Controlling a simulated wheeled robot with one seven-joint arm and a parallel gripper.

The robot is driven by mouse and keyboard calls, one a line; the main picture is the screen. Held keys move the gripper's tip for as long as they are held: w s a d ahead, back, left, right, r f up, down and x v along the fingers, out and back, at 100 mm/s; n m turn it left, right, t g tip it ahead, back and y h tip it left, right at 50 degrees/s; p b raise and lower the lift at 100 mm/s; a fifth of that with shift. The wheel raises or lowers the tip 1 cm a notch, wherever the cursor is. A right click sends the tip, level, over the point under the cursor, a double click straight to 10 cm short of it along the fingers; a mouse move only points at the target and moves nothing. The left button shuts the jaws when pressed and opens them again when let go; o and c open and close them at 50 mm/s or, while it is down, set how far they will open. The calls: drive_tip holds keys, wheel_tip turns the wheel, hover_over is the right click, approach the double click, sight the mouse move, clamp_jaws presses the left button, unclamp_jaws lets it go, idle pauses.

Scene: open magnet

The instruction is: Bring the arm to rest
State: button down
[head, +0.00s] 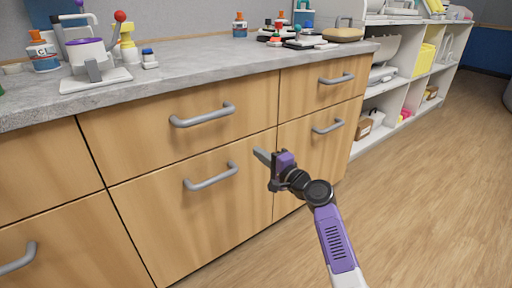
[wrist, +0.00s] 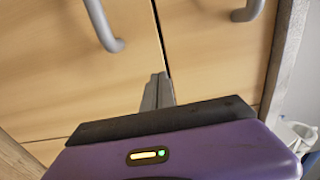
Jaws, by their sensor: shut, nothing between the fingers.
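My purple and grey arm reaches in from the lower right of the head view. My gripper (head: 259,156) is in front of the wooden drawer fronts, beside the lower drawer handle (head: 212,177) and to its right. The gripper's fingers also show in the wrist view (wrist: 158,90). They are together and empty, pointing toward the drawer fronts. I cannot tell how far they are from the wood. All the drawers that I see look closed.
The grey countertop (head: 180,70) holds bottles and lab devices. Other grey handles (head: 203,115) stick out from the drawers. A white open shelf (head: 405,85) stands at the right. The wooden floor (head: 440,190) at the right is clear.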

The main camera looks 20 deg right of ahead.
drive_tip(key=s+d+r+n+t+h+p, duration=0.1)
drive_tip(key=s+d+r+h+p, duration=0.15)
drive_tip(key=s+d, duration=0.55)
drive_tip(key=s+a+f+n+h, duration=0.1)
drive_tip(key=s+f+n+h, duration=0.15)
drive_tip(key=s, duration=0.65)
drive_tip(key=s+a+f+n+h, duration=0.1)
drive_tip(key=s+f+n+h, duration=0.2)
drive_tip(key=s, duration=0.6)
drive_tip(key=s+a+n+g+y, duration=0.1)
drive_tip(key=s+a+n, duration=0.2)
drive_tip(key=s, duration=0.9)
drive_tip(key=s+a+n+g+y, duration=0.1)
drive_tip(key=s+a+n, duration=0.15)
drive_tip(key=s, duration=0.95)
drive_tip(key=s+a+n+g, duration=0.15)
drive_tip(key=s+a, duration=0.25)
drive_tip(key=s, duration=0.8)
wheel_tip(320, 180, up, 30)
drive_tip(key=p, duration=3)
drive_tip(key=shift+w+d+f+n, duration=0.15)
drive_tip(key=shift+d+f+n, duration=0.1)
drive_tip(key=shift+n, duration=0.2)
